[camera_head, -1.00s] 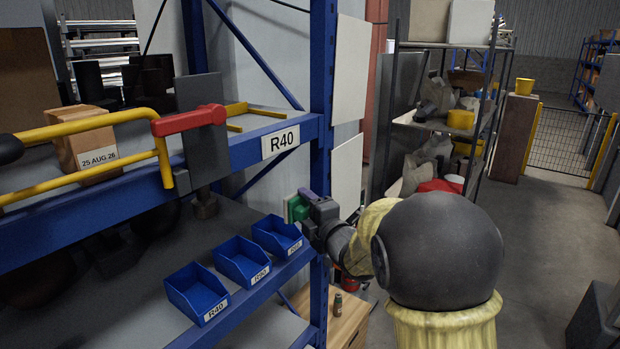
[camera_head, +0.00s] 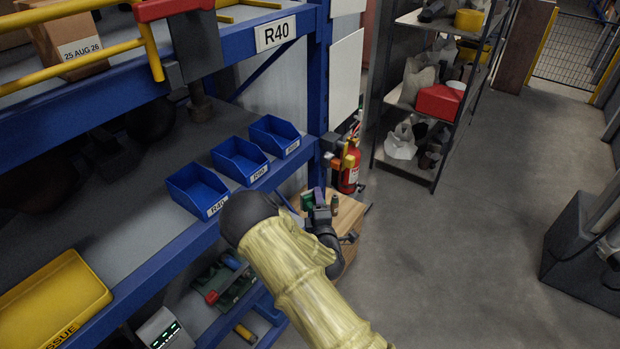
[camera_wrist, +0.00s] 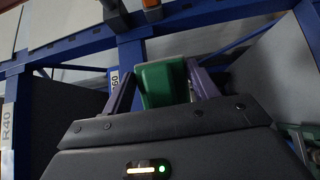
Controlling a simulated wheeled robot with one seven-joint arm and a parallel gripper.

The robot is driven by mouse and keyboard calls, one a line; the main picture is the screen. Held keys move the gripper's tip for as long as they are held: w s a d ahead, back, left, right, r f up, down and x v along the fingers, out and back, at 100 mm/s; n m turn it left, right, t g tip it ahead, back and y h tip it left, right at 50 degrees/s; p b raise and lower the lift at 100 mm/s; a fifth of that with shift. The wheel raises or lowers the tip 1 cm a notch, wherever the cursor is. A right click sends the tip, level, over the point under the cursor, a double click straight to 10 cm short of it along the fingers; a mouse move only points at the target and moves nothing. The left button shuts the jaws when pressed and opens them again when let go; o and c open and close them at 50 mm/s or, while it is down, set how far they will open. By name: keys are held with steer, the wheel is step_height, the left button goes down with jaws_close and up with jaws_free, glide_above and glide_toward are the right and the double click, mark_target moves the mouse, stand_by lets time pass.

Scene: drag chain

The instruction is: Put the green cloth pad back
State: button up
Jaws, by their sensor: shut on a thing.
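The green cloth pad (camera_wrist: 162,84) is between the purple fingers of my gripper (camera_wrist: 160,74) in the wrist view, and the gripper is shut on it. In the head view the green pad (camera_head: 307,200) shows small at the end of my gripper (camera_head: 313,197). The gripper is beside the blue rack, in front of and lower than the blue bins, and appears over or close to a wooden cabinet (camera_head: 350,222). My arm and the fingers hide part of the pad and cabinet.
Three empty blue bins, labelled R40 (camera_head: 196,190), unclear (camera_head: 239,160) and unclear (camera_head: 274,136), stand on the rack shelf (camera_head: 130,190). A yellow tray (camera_head: 55,300) is at left. A fire extinguisher (camera_head: 350,172) and small bottle (camera_head: 334,203) are near the gripper. Open floor (camera_head: 450,250) lies right.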

steer(key=s+d+f+h, duration=0.1)
steer(key=s+d+f, duration=0.8)
steer(key=s, duration=0.1)
steer(key=shift+s+d+m, duration=0.25)
steer(key=shift+s+m, duration=0.05)
steer(key=shift+m, duration=0.1)
